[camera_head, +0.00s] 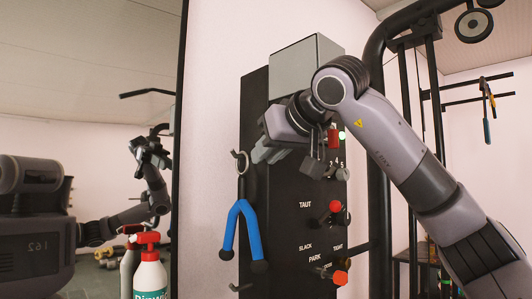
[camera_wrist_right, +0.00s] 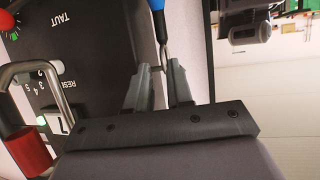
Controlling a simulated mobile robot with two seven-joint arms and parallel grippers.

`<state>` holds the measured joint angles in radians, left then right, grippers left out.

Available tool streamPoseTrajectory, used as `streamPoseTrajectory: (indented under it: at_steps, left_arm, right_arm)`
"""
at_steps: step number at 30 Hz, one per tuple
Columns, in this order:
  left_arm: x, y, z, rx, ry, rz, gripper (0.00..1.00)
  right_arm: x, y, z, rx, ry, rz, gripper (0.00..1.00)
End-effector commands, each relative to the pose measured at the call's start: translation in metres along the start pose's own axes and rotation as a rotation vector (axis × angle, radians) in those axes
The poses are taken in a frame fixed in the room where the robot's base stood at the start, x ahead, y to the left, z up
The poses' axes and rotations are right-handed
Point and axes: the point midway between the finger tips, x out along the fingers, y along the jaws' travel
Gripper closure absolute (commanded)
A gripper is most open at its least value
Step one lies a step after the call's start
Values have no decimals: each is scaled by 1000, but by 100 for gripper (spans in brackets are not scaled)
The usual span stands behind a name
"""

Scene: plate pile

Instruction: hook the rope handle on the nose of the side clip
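The rope handle, a blue forked grip (camera_head: 239,222) with black ends, hangs at the left edge of the black panel. A small metal loop (camera_head: 240,160) shows at its black upper end. My right gripper (camera_head: 258,153) is just right of that loop. In the right wrist view, its two fingers (camera_wrist_right: 160,66) stand apart on either side of a thin metal link (camera_wrist_right: 164,52) below the blue grip (camera_wrist_right: 156,5); contact is unclear. A small hook-like piece (camera_head: 240,288) juts from the panel's lower left edge; I cannot tell whether it is the side clip. My left gripper is not directly visible.
The black panel (camera_head: 290,235) carries red knobs (camera_head: 335,206) and white labels. A grey box (camera_head: 305,65) tops it. A mirror-like pane at left shows what looks like my reflection (camera_head: 35,235). A white bottle with a red top (camera_head: 149,275) stands below. Black rack posts rise at right.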

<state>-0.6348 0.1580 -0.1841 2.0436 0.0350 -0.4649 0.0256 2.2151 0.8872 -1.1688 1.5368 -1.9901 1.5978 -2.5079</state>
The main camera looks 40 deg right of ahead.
Motion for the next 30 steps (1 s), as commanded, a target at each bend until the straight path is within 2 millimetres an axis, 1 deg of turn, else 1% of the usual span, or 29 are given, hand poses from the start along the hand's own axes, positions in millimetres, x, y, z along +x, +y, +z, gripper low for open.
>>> streamPoseTrajectory:
  at_steps: [1, 6, 12, 16, 22, 23, 24, 25, 30]
  left_arm:
    - [0, 0, 0, -1, 0, 1, 50]
    - [1, 2, 1, -5, 2, 1, 50]
    - [2, 3, 0, -12, 4, 1, 50]
    - [2, 3, 0, -13, 5, 1, 50]
    - [2, 3, 0, -12, 6, 1, 50]
    - [2, 3, 0, -12, 6, 1, 50]
    - [2, 3, 0, -12, 6, 1, 50]
    - [2, 3, 0, -12, 6, 1, 50]
    - [1, 2, 0, -9, 5, 0, 50]
  right_arm:
    - [8, 0, 1, 0, -4, 0, 79]
    - [34, -1, 1, 0, -3, -1, 79]
    - [55, -1, 1, 1, -2, -3, 79]
    - [59, -1, 0, 1, -1, -2, 79]
    - [60, -1, 0, 1, 0, -3, 79]
    - [60, -1, 0, 1, 0, -3, 82]
    - [60, -1, 0, 1, 0, -3, 95]
    - [60, -1, 0, 0, 0, -3, 100]
    - [59, -2, -1, 1, 3, -4, 100]
